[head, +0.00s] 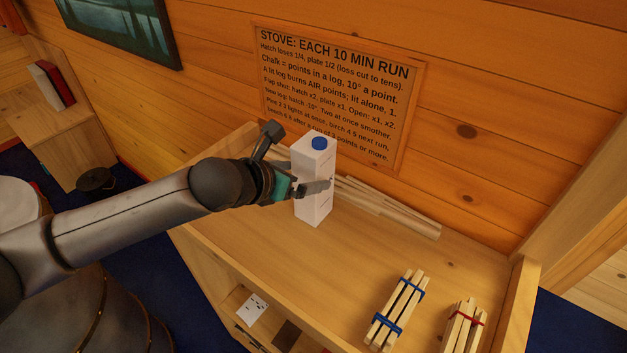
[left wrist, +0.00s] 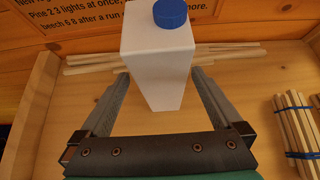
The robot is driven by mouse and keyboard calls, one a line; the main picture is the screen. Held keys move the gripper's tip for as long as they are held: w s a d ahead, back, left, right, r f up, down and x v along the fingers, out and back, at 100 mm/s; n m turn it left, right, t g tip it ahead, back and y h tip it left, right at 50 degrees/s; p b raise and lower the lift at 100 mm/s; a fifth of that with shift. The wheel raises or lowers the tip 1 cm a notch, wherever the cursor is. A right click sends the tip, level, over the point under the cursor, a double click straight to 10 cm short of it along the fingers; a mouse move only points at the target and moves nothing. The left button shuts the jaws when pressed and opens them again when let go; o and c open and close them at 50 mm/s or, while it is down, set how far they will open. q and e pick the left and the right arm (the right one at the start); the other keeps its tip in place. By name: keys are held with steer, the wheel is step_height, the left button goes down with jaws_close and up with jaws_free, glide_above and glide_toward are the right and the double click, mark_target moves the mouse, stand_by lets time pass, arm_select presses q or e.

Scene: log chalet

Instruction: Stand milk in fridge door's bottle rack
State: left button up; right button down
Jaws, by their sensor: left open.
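The milk is a tall white carton (head: 314,205) with a blue cap, standing upright on the wooden cabinet top in the head view. It also shows in the left wrist view (left wrist: 158,60), upright in front of the jaws. My left gripper (head: 312,188) is open, at about mid-height of the carton; in the left wrist view its two fingers (left wrist: 160,85) reach to the left and right of the carton's lower part, with gaps visible. Whether a finger touches it I cannot tell. My right gripper is not in view. No fridge or bottle rack shows.
Loose pale sticks (head: 400,212) lie behind the carton along the wall. A blue-banded stick bundle (head: 398,310) and a red-banded bundle (head: 464,328) lie at the front right. A raised edge (head: 518,300) bounds the cabinet top's right. A sign (head: 335,95) hangs behind.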

arm_select(q)
steer(key=x, duration=0.4)
steer(key=shift+w+d, duration=0.15)
steer(key=shift+d, duration=0.05)
jaws_close()
steer(key=shift+r, duration=0.25)
stand_by(0.8)
